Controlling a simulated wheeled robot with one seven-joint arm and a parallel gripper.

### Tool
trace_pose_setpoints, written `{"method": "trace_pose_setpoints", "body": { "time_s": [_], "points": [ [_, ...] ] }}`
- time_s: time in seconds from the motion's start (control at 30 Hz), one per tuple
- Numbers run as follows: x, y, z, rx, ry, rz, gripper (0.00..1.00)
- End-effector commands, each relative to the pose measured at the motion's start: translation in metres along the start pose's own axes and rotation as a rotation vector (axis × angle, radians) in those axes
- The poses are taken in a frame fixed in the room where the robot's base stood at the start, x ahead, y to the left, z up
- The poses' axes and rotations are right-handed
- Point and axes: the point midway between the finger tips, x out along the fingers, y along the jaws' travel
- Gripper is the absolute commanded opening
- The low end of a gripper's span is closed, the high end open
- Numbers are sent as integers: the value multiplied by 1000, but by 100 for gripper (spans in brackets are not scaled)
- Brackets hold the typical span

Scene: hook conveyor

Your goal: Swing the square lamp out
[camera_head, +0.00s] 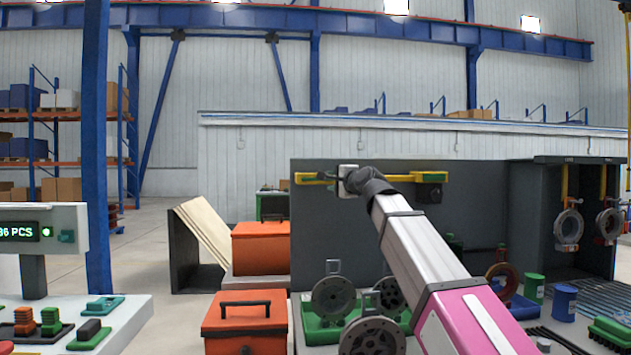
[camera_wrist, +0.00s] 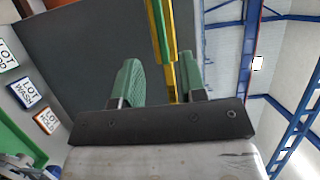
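My gripper (camera_wrist: 160,85) has two green-padded fingers, spread open in the wrist view. A narrow yellow and green bar (camera_wrist: 160,30) runs down between them; I see a gap to the left finger and cannot tell whether the right one touches. In the head view, my arm reaches up to the dark panel, and its wrist covers the middle of a yellow bar (camera_head: 309,179). I cannot tell whether this block is the square lamp.
The dark panel (camera_head: 330,225) stands behind the bar. Round metal discs (camera_head: 333,297) stand below it. Orange boxes (camera_head: 245,320) are at the lower left. Rings hang in a dark cabinet (camera_head: 535,210) at the right. Small signs (camera_wrist: 25,92) show in the wrist view.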

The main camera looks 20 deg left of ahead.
Motion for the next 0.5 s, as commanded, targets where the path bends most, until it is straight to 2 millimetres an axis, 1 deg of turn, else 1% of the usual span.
{"method": "trace_pose_setpoints", "body": {
  "time_s": [0.17,0.5],
  "points": [
    [24,-1,0,0,-1,1,38],
    [84,-1,-1,0,0,1,38]
  ]
}}
